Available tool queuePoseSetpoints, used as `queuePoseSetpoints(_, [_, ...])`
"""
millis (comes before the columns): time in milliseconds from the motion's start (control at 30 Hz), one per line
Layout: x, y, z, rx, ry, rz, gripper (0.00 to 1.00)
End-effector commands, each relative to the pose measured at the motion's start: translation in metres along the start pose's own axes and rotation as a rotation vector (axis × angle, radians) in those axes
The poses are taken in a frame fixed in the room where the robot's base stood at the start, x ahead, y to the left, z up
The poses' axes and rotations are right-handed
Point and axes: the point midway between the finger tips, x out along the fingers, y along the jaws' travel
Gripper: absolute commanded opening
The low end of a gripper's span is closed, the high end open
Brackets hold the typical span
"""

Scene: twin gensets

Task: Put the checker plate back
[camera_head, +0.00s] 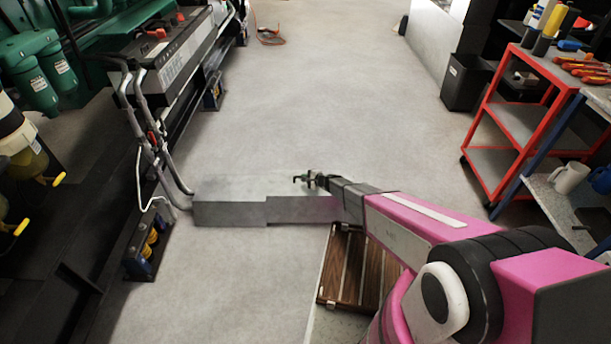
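A low grey slab-like shape (230,212) lies on the floor ahead, with a flat pale top and a darker stepped front face. I cannot tell whether it is the checker plate, a block or a recess edge. My gripper (300,180) is at the end of my pink arm, over the right part of this shape. Its fingers are small and dark, pointing left; I see nothing held. I cannot tell how far apart the fingers are or whether they touch anything.
Green machinery (35,75) and a dark frame with grey hoses (160,150) line the left. A red cart (510,125) and a shelf with a white mug (568,178) stand right. A brown slatted piece (350,270) lies beneath my arm.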

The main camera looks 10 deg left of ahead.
Motion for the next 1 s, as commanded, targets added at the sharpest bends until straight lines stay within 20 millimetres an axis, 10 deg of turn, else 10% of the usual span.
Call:
queuePoseSetpoints(833, [0.017, 0.035, -0.017, 0.000, -0.002, -0.002, 0.00])
queuePoseSetpoints(900, [0.017, 0.036, -0.017, 0.000, -0.001, 0.000, 0.36])
queuePoseSetpoints(1000, [0.017, 0.036, -0.017, 0.000, -0.001, 0.000, 0.42])
